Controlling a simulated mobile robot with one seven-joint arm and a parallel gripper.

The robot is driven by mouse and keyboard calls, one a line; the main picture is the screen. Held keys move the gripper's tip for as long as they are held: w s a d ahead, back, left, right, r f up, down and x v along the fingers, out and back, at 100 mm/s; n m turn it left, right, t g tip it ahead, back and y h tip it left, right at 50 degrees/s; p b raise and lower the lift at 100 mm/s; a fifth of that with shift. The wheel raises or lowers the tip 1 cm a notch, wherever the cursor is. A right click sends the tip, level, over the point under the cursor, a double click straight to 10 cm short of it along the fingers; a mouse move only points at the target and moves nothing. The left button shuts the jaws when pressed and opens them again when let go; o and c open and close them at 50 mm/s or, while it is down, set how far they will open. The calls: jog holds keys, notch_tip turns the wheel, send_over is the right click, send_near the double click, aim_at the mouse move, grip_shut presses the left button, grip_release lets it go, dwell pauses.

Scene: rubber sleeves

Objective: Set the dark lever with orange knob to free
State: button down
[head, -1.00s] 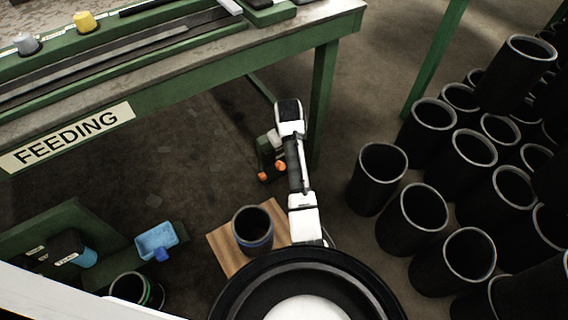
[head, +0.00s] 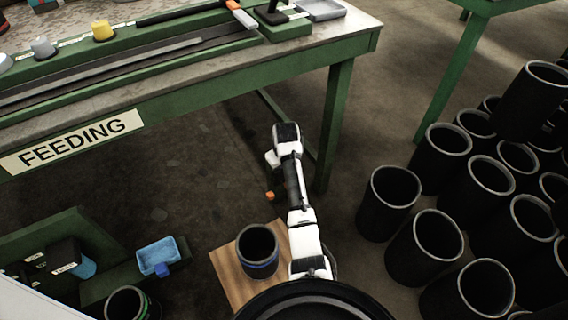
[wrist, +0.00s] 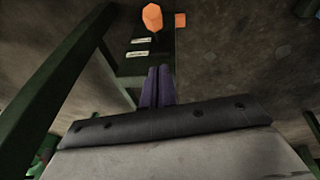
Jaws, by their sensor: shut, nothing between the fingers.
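The orange knob (wrist: 152,17) shows at the top of the wrist view, on a short dark lever (wrist: 156,36). The lever stands at a dark green housing (wrist: 130,66) with two small white labels, too small to read.
The green FEEDING bench (head: 300,52) stands behind, with its leg (head: 335,125) close right of my arm. Several black sleeves (head: 390,200) crowd the right. A sleeve on a wooden board (head: 232,275) and a blue tray (head: 158,256) are nearer.

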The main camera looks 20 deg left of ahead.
jog(key=f, duration=0.2)
jog(key=f+b, duration=0.1)
jog(key=f, duration=0.2)
jog(key=w+f, duration=0.1)
jog(key=f, duration=0.1)
jog(key=shift+d+f+b, duration=0.25)
jog(key=shift+f+b, duration=0.15)
jog(key=shift+s+d+f, duration=0.15)
jog(key=shift+d+f, duration=0.15)
jog(key=shift+f, duration=0.25)
jog(key=shift+s+d, duration=0.1)
